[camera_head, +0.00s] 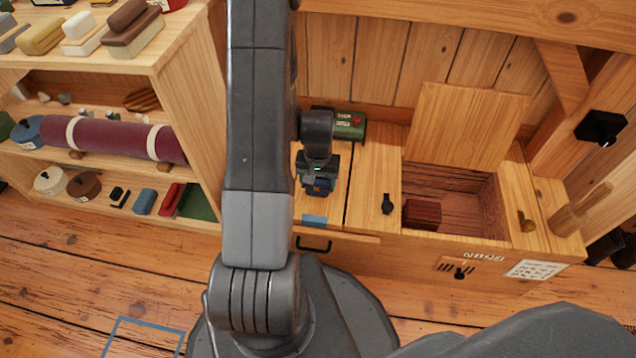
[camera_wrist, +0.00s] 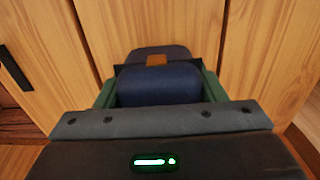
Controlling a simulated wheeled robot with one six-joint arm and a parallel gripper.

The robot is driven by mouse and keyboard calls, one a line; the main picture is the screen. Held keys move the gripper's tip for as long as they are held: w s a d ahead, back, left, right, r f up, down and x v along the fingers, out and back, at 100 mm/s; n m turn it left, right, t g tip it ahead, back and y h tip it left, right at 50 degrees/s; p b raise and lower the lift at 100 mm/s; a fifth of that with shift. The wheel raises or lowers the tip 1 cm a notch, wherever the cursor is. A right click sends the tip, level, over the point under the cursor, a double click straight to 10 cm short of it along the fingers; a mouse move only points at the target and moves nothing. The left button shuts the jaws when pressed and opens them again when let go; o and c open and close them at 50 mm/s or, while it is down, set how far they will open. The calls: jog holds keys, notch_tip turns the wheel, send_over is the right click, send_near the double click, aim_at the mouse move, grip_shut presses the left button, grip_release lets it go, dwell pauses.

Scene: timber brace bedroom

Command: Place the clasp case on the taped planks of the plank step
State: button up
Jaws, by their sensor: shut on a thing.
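The clasp case, dark navy with a brown clasp tab, shows in the wrist view (camera_wrist: 158,84) between the green fingers of my gripper (camera_wrist: 160,92). In the head view, my gripper (camera_head: 319,178) points down over the left part of the plank step (camera_head: 368,190), shut on the case (camera_head: 320,187), which is mostly hidden by the gripper. A strip of blue tape (camera_head: 314,221) lies on the planks just in front of it. Pale planks with dark seams lie under the case in the wrist view. I cannot tell whether the case touches them.
Right of the case, a black strap-like item (camera_head: 387,204) lies on the step. Beyond it is an open compartment with a raised lid (camera_head: 468,125) and a red-brown box (camera_head: 421,214). A green cylinder (camera_head: 349,125) lies behind my gripper. A full shelf (camera_head: 190,75) stands left.

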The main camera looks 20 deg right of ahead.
jog(key=shift+f, duration=0.1)
jog(key=o, duration=1.1)
jog(key=shift+o, duration=0.2)
notch_tip(320, 180, up, 12)
jog(key=p, duration=0.4)
jog(key=shift+r+p, duration=0.2)
jog(key=shift+p, duration=0.2)
